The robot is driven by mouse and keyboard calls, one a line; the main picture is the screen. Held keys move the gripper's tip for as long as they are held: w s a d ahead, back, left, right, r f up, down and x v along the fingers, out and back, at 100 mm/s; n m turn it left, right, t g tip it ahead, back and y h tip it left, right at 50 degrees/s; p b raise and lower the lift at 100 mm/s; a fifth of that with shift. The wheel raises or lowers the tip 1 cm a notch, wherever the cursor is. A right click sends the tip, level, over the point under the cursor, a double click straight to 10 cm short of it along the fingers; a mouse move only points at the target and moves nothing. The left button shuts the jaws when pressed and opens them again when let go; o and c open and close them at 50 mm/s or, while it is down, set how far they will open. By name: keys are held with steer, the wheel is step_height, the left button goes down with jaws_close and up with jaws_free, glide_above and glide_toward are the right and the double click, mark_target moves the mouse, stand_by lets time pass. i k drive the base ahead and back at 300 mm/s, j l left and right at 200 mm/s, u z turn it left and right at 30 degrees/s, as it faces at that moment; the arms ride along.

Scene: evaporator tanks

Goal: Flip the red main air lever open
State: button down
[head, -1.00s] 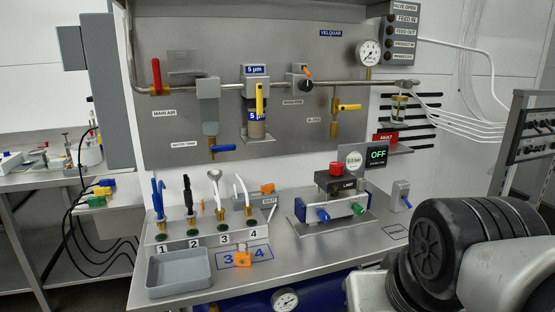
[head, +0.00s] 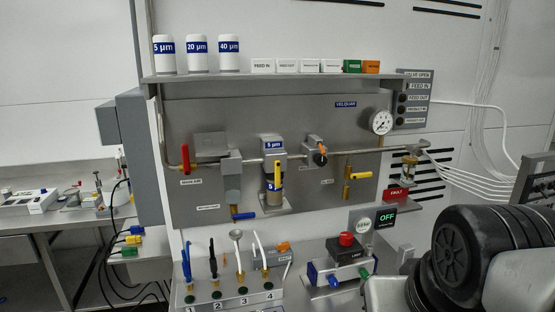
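The red main air lever (head: 186,157) is on the pipe at the left of the grey panel (head: 215,115). It stands upright, across the horizontal pipe (head: 290,156). A "MAIN AIR" label (head: 190,182) is just below it. My gripper is not in view. Only a black and grey part of my own body shows at the lower right, far from the lever.
A shelf (head: 270,77) with white bottles and small label blocks juts out above the panel. A grey box (head: 122,118) stands out left of the panel. The yellow-handled filter (head: 275,180) and blue handle (head: 243,215) are right of the lever. Hoses and a red-button unit stand below.

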mark_target(185, 148)
steer(key=i+j+u, duration=0.25)
steer(key=j, duration=0.15)
steer(key=i+j+u, duration=0.2)
steer(key=j, duration=0.25)
steer(key=k+j, duration=0.2)
steer(key=i+u, duration=0.15)
steer(key=i, duration=0.1)
